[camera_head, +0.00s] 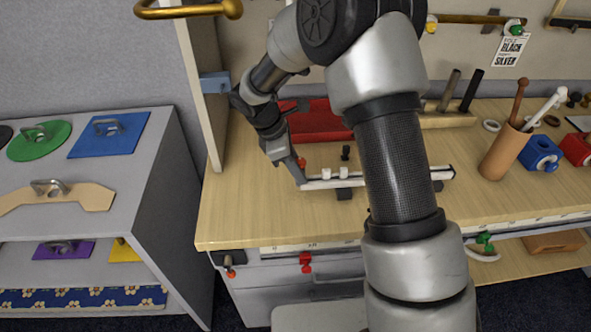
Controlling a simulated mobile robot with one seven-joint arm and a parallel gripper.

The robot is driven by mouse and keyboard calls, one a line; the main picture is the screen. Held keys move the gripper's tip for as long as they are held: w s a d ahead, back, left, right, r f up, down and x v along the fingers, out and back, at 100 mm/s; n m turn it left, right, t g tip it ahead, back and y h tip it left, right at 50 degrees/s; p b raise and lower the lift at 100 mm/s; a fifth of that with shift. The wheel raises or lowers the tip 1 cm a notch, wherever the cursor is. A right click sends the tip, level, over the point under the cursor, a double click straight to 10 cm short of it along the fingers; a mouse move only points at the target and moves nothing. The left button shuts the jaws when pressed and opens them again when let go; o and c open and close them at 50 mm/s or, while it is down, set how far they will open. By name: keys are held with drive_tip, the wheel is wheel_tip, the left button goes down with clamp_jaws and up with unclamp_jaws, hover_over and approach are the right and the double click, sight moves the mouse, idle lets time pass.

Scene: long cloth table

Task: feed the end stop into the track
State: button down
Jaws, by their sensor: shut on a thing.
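The track (394,178) is a pale rail with dark parts, lying lengthwise on the wooden table. Two small white pieces (333,173) sit on it near its left end. My gripper (297,174) points down at the left end of the track, shut on a small piece. A small red piece (302,163), which looks like the end stop, shows at the fingertips. It is too small to tell whether it is inside the track or only beside it. My arm hides part of the track's middle.
A red tray (318,122) and a small black peg (346,152) are behind the track. A brown cup (504,153) with sticks and a blue block (541,153) stand at right. An upright panel edge (205,90) is at left. Front left tabletop is clear.

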drive_tip(key=shift+d, duration=1.4)
drive_tip(key=c, duration=1.5)
unclamp_jaws()
drive_tip(key=p+v, duration=0.1)
drive_tip(key=v, duration=1.6)
drive_tip(key=shift+r, duration=0.3)
